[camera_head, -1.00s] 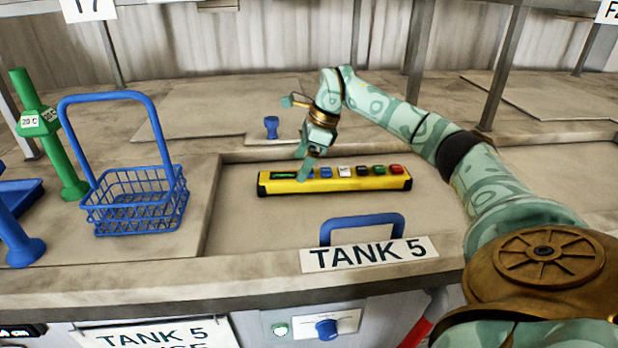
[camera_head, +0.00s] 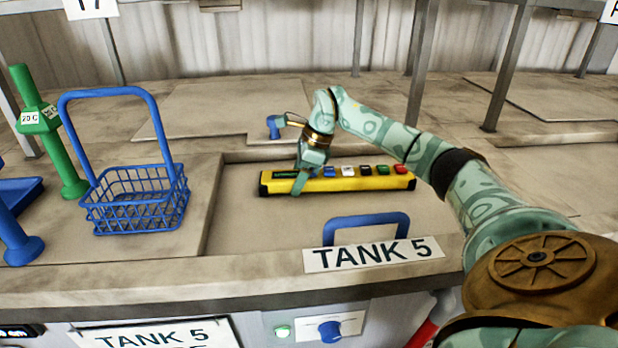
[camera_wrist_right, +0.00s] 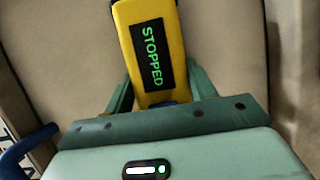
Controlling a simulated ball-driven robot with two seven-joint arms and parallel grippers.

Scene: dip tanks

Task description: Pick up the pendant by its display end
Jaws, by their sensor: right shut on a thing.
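The yellow pendant (camera_head: 378,184) lies flat along the recessed lid of tank 5, its row of coloured buttons facing up and its display at the left end. In the right wrist view the display end (camera_wrist_right: 152,55) reads "STOPPED". My right gripper (camera_head: 298,186) is at the display end with its fingers down over the pendant's two long sides. In the right wrist view its fingers (camera_wrist_right: 160,92) are shut on the pendant, one on each side. I cannot see any gap under the pendant. My left gripper is not in view.
A blue wire basket (camera_head: 135,212) with a tall handle stands to the left, beside a green post (camera_head: 62,160). A blue lid handle (camera_head: 366,222) and the TANK 5 sign (camera_head: 373,254) are in front. A blue knob (camera_head: 273,127) stands behind.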

